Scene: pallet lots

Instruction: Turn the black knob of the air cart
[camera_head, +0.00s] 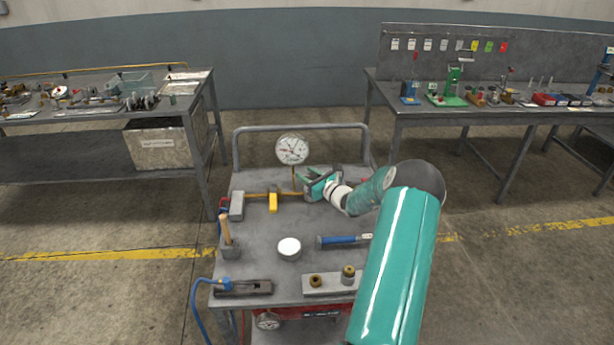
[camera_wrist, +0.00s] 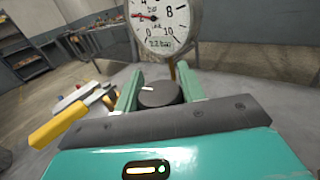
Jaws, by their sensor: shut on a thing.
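The air cart (camera_head: 262,262) is a grey wheeled-type table top with a rail handle at the back. The black knob (camera_wrist: 160,94) is round, with a white mark on its top pointing left. It sits between the two green fingers of my gripper (camera_wrist: 160,90), which is shut on it.
A yellow lever (camera_head: 273,202) stands left of my gripper and shows large in the wrist view (camera_wrist: 58,123). A white round tin (camera_head: 289,249), a blue-handled tool (camera_head: 343,239), a wooden-handled tool (camera_head: 226,230) and brass fittings lie nearer on the cart. Workbenches stand behind.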

